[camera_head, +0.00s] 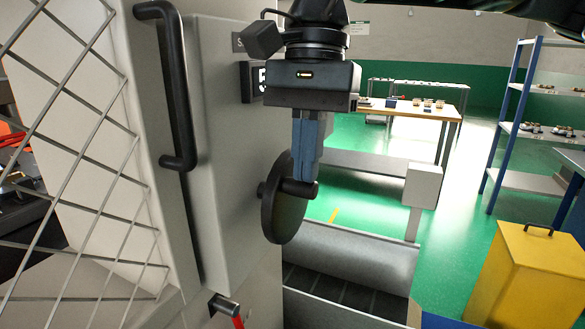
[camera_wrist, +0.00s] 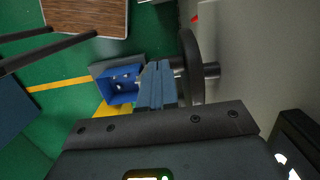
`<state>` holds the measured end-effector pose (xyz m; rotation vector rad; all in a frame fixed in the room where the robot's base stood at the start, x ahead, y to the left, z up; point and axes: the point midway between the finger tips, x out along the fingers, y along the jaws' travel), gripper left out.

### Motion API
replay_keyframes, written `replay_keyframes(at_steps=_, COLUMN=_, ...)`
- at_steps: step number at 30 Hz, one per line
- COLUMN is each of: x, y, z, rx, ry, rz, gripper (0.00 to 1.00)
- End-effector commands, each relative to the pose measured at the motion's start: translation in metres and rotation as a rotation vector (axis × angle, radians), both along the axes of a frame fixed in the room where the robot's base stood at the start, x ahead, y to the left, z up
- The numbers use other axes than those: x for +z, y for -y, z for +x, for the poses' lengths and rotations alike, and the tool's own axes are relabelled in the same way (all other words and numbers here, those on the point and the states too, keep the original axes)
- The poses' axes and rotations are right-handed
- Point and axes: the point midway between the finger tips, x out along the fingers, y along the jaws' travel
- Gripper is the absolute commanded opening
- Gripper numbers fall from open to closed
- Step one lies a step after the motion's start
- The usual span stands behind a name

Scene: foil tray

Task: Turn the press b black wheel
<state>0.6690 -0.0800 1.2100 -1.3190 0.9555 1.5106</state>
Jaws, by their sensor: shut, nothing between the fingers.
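The black wheel (camera_head: 283,212) is a dark disc on the side of the light grey machine housing (camera_head: 215,120), with a short handle (camera_head: 300,188) sticking out. In the head view my gripper (camera_head: 306,178) points down at the upper part of the wheel, its blue fingers shut and their tips by the handle. In the wrist view the wheel (camera_wrist: 192,68) shows edge-on just right of my gripper (camera_wrist: 156,68), on a shaft in the grey wall. The fingers are together with nothing seen between them. Whether the tips touch the handle I cannot tell.
A black bar handle (camera_head: 172,90) and a wire mesh guard stand at left. A red-handled lever (camera_head: 225,306) sits below the wheel. A grey chute (camera_head: 360,260) lies below right, with a yellow bin (camera_head: 520,275) beyond. A blue box (camera_wrist: 118,84) stands on the floor.

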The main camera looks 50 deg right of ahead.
Motion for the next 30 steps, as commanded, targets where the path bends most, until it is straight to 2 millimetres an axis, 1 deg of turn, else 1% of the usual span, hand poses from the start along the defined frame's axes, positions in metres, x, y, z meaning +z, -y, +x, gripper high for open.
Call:
replay_keyframes(at_steps=1, x=-0.007, y=-0.003, z=-0.001, rx=0.003, ry=0.001, rz=0.001, gripper=0.0)
replay_keyframes(at_steps=6, x=-0.013, y=-0.012, z=-0.004, rx=0.003, ry=0.0, rz=0.001, gripper=0.0)
replay_keyframes(at_steps=15, x=-0.019, y=-0.023, z=-0.008, rx=0.001, ry=-0.001, rz=0.001, gripper=0.0)
replay_keyframes(at_steps=30, x=-0.02, y=-0.026, z=-0.009, rx=0.0, ry=-0.001, rz=0.0, gripper=0.0)
